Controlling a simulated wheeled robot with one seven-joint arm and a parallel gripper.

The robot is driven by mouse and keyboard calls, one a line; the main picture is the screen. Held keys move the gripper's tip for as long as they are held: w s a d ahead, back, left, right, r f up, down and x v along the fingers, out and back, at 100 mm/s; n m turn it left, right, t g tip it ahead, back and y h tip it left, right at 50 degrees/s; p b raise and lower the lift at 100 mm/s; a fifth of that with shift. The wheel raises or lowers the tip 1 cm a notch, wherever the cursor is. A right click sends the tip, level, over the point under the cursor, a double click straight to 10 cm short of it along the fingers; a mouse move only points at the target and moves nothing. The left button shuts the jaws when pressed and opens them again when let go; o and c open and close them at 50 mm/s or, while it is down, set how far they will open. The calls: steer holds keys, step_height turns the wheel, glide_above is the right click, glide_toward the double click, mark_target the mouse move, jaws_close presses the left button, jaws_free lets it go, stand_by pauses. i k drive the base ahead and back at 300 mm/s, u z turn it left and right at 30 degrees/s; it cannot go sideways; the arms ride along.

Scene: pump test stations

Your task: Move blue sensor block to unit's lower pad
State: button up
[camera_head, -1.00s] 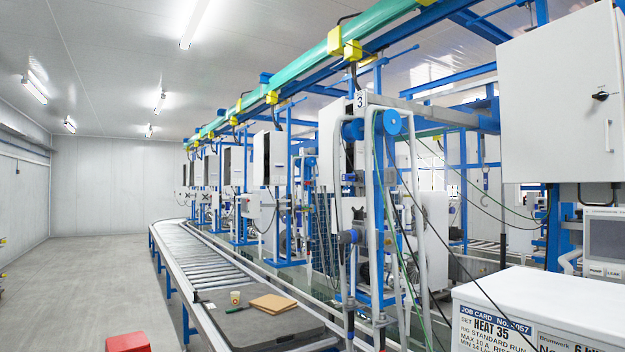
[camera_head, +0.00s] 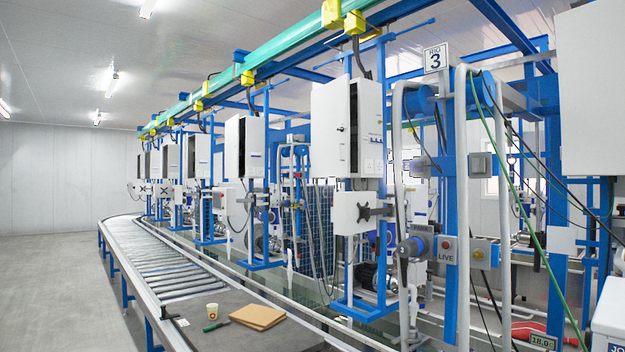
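A test unit with a "RIG 3" sign (camera_head: 436,58) stands right of centre on blue uprights. A round blue fitting (camera_head: 417,246) sits on its left side, beside a small panel marked "LIVE" (camera_head: 446,249). A grey box (camera_head: 480,167) is higher on the frame, and another grey box (camera_head: 486,253) is lower. I cannot tell whether any of these is the sensor block or the lower pad. My gripper is not in view.
A roller conveyor (camera_head: 160,268) runs along the left. A cup (camera_head: 212,311), a green pen-like item (camera_head: 215,326) and a brown folder (camera_head: 258,316) lie at its near end. A red object (camera_head: 540,332) lies low right. The floor at left is clear.

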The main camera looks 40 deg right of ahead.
mark_target(410, 166)
steer(key=i, duration=2.6)
steer(key=z, duration=3.85)
